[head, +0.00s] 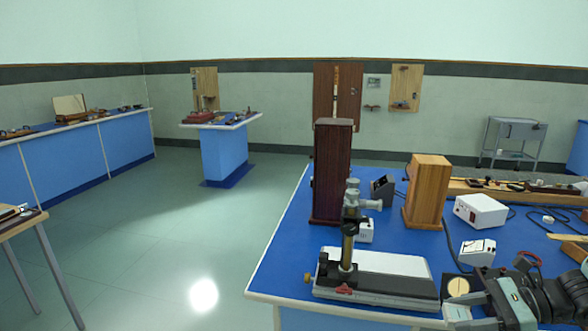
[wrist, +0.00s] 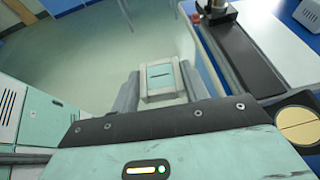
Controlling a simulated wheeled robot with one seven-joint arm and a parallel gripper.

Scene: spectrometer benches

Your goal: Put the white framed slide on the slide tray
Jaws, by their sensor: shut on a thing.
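My gripper (wrist: 158,88) is shut on the white framed slide (wrist: 160,94), a small pale square with a dark slit, held between the two grey fingers in the wrist view. Past the slide I see the floor, beside the bench edge. I cannot make out the slide tray for certain; a dark-edged tray (head: 22,219) with pale items lies on the small table at the left edge.
On the blue bench (head: 285,255), an instrument on a white-topped base (head: 385,263) stands left of my gripper. A cream disc (head: 458,287) on a dark square lies close by. A tall dark box (head: 331,175), a wooden block (head: 427,190) and white boxes stand behind. Open floor lies left.

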